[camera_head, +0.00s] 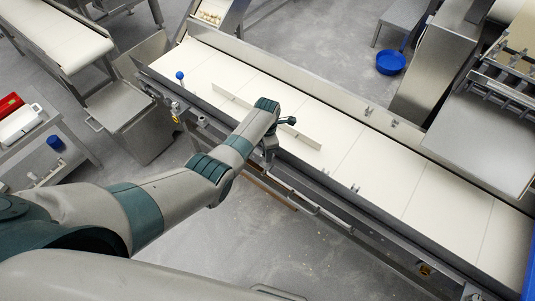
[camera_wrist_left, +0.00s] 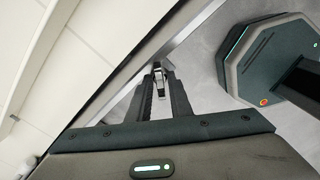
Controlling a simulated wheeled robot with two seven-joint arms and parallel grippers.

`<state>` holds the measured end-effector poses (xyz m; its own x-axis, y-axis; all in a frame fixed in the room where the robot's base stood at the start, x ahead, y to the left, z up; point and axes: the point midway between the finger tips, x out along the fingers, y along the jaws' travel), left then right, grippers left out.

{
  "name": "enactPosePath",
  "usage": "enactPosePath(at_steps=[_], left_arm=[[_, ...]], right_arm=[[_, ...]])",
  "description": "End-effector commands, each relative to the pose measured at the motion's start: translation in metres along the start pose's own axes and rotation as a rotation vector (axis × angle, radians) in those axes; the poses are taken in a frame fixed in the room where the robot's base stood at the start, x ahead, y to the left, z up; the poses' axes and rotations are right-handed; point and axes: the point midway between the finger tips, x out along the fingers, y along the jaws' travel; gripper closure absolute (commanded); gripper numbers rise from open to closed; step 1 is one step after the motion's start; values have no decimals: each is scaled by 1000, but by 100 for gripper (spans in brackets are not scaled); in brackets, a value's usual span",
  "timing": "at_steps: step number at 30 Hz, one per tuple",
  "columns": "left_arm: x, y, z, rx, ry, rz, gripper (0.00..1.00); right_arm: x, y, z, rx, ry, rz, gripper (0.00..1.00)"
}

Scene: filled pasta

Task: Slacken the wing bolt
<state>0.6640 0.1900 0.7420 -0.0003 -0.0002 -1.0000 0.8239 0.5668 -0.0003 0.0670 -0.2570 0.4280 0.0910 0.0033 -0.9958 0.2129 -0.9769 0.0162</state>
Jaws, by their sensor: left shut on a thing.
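My left arm reaches in from the left to the near edge of the conveyor. In the head view its gripper (camera_head: 268,157) points down at the near side rail, and its fingertips are mostly hidden. In the left wrist view the left gripper (camera_wrist_left: 159,75) is shut, with a small metal piece (camera_wrist_left: 158,82) between the fingertips. It looks like the wing bolt, but its wings cannot be made out clearly. My right gripper does not show.
A pale guide bar (camera_head: 230,97) lies slanted across the white conveyor belt (camera_head: 385,172). A blue bowl (camera_head: 390,62) is on the floor beyond. The belt's right part is clear.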

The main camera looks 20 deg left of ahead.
Motion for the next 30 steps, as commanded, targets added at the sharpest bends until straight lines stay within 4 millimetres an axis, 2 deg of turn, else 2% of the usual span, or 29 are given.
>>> enactPosePath(at_steps=[3,14,17,24,25,27,30], left_arm=[[1,-1,0,-50,2,-3,100],[0,-1,-1,-70,2,-2,100],[0,-1,-1,-133,2,-3,100],[0,-2,0,-421,2,-4,100],[1,-1,-1,-411,3,-3,74],[1,-1,-1,-407,3,-2,60],[1,0,-1,-405,2,-1,60]], right_arm=[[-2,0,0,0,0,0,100],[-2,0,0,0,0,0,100],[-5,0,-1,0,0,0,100],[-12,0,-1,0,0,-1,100],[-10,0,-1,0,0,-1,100],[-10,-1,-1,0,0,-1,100],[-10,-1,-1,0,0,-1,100]])
